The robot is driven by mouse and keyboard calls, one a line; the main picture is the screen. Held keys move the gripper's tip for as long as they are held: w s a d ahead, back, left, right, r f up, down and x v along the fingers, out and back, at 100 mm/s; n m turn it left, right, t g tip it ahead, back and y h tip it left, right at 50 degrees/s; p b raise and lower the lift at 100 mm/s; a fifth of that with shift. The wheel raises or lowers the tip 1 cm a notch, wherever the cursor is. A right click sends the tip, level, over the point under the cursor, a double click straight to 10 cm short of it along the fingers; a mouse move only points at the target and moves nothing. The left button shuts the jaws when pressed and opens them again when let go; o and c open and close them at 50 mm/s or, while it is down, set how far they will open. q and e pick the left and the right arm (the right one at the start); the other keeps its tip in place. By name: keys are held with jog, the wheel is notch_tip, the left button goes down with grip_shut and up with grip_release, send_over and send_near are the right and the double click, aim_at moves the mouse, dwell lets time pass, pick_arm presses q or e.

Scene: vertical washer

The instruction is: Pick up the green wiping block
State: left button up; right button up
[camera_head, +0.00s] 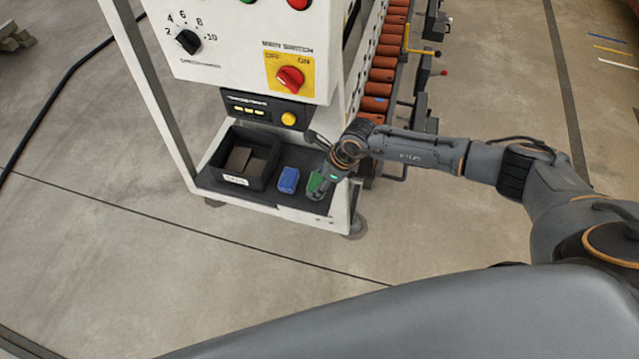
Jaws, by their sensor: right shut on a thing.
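The green wiping block (314,181) is on the dark shelf (270,198) of the white machine, at the shelf's right end. My right gripper (318,190) reaches down onto it from the right and is shut on it. The gripper and wrist cover part of the block, so its far and right sides are hidden. I cannot tell whether the block touches the shelf or is just above it. My left gripper is not in view.
A blue block (288,179) lies just left of the green one. A black bin (235,178) stands further left on the shelf. The white machine's control panel (245,45) overhangs above, with a white post at right. The floor in front is clear.

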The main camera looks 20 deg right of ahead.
notch_tip(320, 180, up, 2)
jog(key=shift+d+r+b, duration=0.1)
jog(key=shift+b, duration=0.3)
jog(key=s+d+r+b, duration=0.3)
jog(key=s+d+r, duration=0.2)
jog(key=s+r, duration=0.4)
jog(key=s, duration=0.3)
jog(key=shift+s+d+r+b, duration=0.3)
jog(key=shift+d+r, duration=0.05)
jog(key=shift+d, duration=0.05)
